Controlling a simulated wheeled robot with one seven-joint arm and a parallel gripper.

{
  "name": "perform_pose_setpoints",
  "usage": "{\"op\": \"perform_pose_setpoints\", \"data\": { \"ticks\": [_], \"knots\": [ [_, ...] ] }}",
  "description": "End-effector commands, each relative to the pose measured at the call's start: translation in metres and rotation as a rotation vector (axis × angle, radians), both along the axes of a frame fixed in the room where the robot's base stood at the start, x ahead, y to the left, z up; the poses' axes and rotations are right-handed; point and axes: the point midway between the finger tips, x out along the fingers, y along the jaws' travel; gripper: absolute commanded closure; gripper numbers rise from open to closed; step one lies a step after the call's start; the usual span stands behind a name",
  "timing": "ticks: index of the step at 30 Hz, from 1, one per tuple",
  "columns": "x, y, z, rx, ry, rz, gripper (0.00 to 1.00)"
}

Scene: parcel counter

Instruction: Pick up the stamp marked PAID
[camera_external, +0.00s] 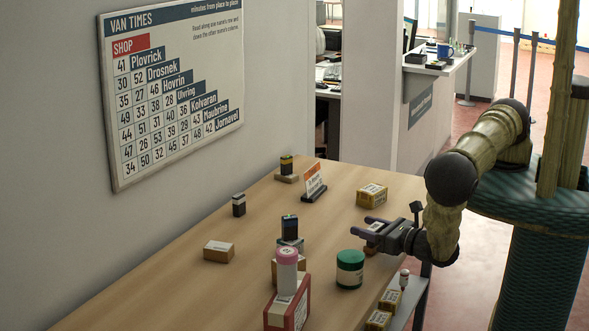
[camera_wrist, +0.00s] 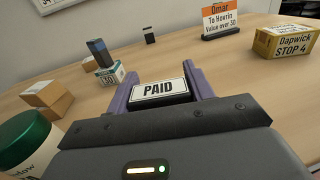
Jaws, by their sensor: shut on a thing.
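The stamp marked PAID (camera_wrist: 158,90) is between the two purple fingers of my gripper (camera_wrist: 160,92) in the wrist view, its white label with black letters facing the camera. My gripper (camera_external: 373,224) is shut on it. In the external view the gripper reaches left over the right edge of the wooden counter, and the stamp (camera_external: 375,227) shows as a small pale patch between the fingers. Its underside is hidden, so I cannot tell whether it touches the counter.
A green-lidded jar (camera_external: 350,270) stands close in front of my gripper. A yellow box (camera_external: 371,195) lies behind it, near an orange-and-white sign (camera_external: 314,182). A dark block on a small box (camera_external: 290,230) stands to the left.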

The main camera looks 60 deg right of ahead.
Motion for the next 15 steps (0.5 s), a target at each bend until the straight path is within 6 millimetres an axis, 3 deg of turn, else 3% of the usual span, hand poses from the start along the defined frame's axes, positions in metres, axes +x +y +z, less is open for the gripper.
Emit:
{"op": "perform_pose_setpoints", "data": {
  "ticks": [15],
  "knots": [
    [0.000, 0.000, 0.071, -0.001, 0.000, 0.000, 0.70]
  ]
}}
